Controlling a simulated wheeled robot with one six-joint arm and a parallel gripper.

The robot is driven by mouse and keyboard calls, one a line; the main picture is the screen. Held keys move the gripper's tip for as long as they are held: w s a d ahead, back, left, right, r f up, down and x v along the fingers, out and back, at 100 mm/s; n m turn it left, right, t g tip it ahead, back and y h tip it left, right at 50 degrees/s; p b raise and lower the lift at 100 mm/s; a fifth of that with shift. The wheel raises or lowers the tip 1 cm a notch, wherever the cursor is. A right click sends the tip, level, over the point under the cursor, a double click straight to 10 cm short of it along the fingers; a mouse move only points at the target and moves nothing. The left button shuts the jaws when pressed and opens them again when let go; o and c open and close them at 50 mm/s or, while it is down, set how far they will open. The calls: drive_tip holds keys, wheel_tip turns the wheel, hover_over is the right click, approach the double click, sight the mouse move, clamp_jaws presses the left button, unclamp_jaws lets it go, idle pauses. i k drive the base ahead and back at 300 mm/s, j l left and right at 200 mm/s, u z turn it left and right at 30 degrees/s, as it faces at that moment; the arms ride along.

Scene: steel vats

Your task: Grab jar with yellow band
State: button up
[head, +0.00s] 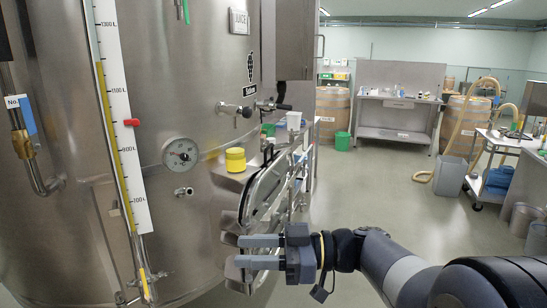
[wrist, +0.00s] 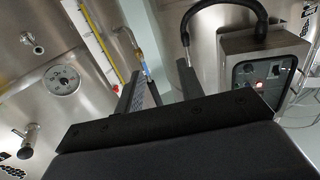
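The jar with the yellow band (head: 235,160) stands upright in the head view, against the steel vat and left of the open oval hatch door. What it stands on is partly hidden. It does not show in the wrist view. My gripper (head: 243,251) is below the jar in the picture, well apart from it, with its fingers pointing left. The two fingers are spread with nothing between them. In the wrist view my gripper (wrist: 158,78) also shows a gap between its fingers.
The vat (head: 60,130) fills the left, with a dial gauge (head: 181,154) and a level scale (head: 122,110). The oval hatch door (head: 268,187) stands beside the jar, above my gripper. A control box (wrist: 262,72) shows in the wrist view. Open floor lies right of the vat.

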sight(235, 152)
drive_tip(key=i+j+z, duration=0.35)
drive_tip(key=i, duration=0.3)
drive_tip(key=i+j+z, duration=0.3)
drive_tip(key=i+j, duration=0.3)
drive_tip(key=j, duration=0.1)
